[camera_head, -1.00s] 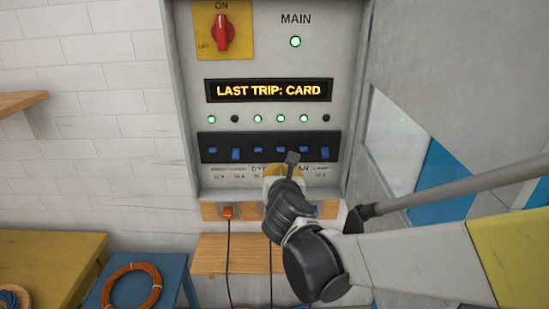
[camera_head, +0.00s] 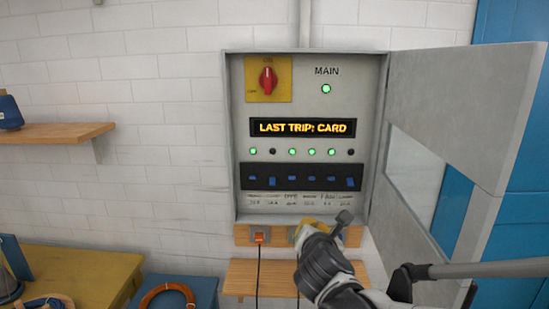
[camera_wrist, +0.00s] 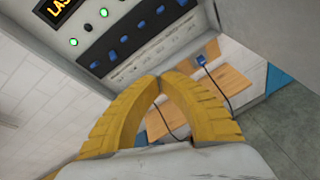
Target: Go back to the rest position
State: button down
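My gripper (camera_head: 304,230) is in front of the wall just below the grey electrical panel (camera_head: 231,140), seen partly behind my dark wrist. In the wrist view its two yellow fingers (camera_wrist: 159,78) arch together with their tips meeting, and nothing shows between them. The panel display (camera_head: 303,128) reads "LAST TRIP: CARD". Below it is a row of lights, several green, with the second and last dark. The row of blue breaker switches (camera_head: 310,181) has the second and last sitting lower. The red main knob (camera_head: 268,81) points up, and the MAIN light (camera_head: 326,88) is green.
The panel door (camera_head: 450,110) stands open at the right, near my arm. An orange plug (camera_head: 259,238) sits in a socket below the panel; a blue plug (camera_wrist: 200,60) shows in the wrist view.

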jog(key=s+d+f+m+g+h+b, duration=0.1)
jog(key=s+d+f+m+g, duration=0.3)
jog(key=s+d+m, duration=0.85)
jog(key=s+a+f+m+g+y, duration=0.1)
jog(key=s+a+f+m, duration=0.1)
jog(key=s+m, duration=0.4)
jog(key=s+a+f+m+g+y+b, duration=0.1)
jog(key=s+f+m, duration=0.3)
jog(key=m, duration=0.7)
jog(key=s+g, duration=0.1)
jog(key=s, duration=0.1)
jog(key=shift+s+a+m, duration=0.35)
jog(key=shift+a, duration=0.05)
jog(key=shift+w+r, duration=0.15)
